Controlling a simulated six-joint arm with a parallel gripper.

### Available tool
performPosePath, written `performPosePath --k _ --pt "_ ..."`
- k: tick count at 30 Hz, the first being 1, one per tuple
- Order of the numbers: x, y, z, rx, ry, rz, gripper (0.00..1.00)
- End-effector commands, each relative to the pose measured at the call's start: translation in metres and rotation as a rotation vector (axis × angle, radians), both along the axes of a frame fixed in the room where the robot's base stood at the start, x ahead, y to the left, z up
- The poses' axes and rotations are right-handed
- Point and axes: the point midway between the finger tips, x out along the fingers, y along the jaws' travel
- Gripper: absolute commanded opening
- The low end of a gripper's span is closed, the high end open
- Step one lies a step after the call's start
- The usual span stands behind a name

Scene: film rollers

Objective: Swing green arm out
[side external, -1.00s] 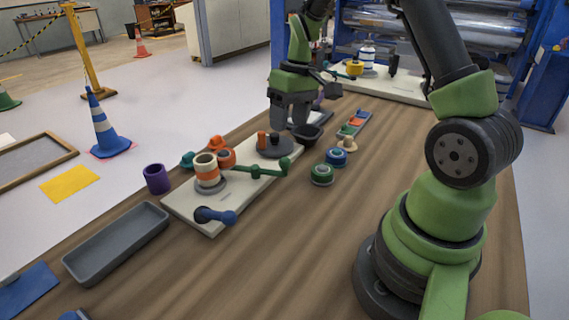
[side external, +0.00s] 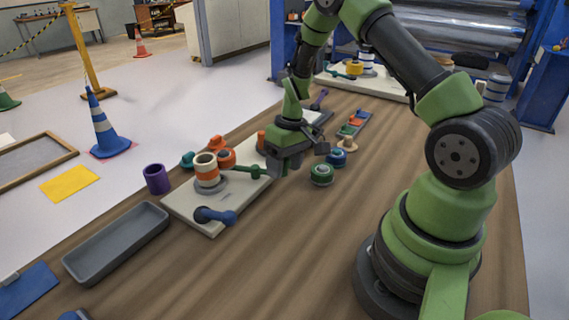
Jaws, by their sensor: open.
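The green arm (side external: 248,170) is a thin bar lying over the pale base plate (side external: 190,208). It runs right from beside a roller stack (side external: 207,172) with cream and orange bands. My gripper (side external: 281,172) is open at the arm's right end, over the plate's right edge. The fingers hide that end, so I cannot tell whether they touch it or stand around it. A blue arm (side external: 216,215) lies at the plate's front.
Orange rollers (side external: 226,157) and a teal piece (side external: 188,160) stand behind the stack. A green roller (side external: 321,175) and a blue roller (side external: 337,157) stand close right of my gripper. A purple cup (side external: 157,179) and grey tray (side external: 117,243) are at left.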

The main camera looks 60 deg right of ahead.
Motion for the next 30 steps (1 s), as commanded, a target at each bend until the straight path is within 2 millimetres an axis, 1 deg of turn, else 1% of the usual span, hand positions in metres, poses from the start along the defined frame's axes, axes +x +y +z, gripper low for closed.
performPosePath --k 3,4,5,6,8,9,11,20,30 --pt "0.0002 -0.0001 0.0003 0.0 -0.001 0.0 0.56" --pt "0.0002 -0.0001 0.0003 0.0 -0.001 0.0 0.52" --pt "0.0002 -0.0001 0.0004 0.0 -0.001 0.0 0.45" --pt "0.0002 -0.0001 0.0004 0.0 -0.001 0.0 0.35" --pt "0.0002 -0.0001 0.0005 0.0 -0.001 0.0 0.22" --pt "0.0002 -0.0001 0.0005 0.0 -0.001 0.0 0.12" --pt "0.0002 -0.0002 0.0006 0.0 -0.001 0.0 0.0" --pt "-0.0002 0.0007 0.0008 0.0 0.0 -0.013 0.0" --pt "-0.0021 0.0075 0.0013 0.0 -0.002 -0.116 0.0"
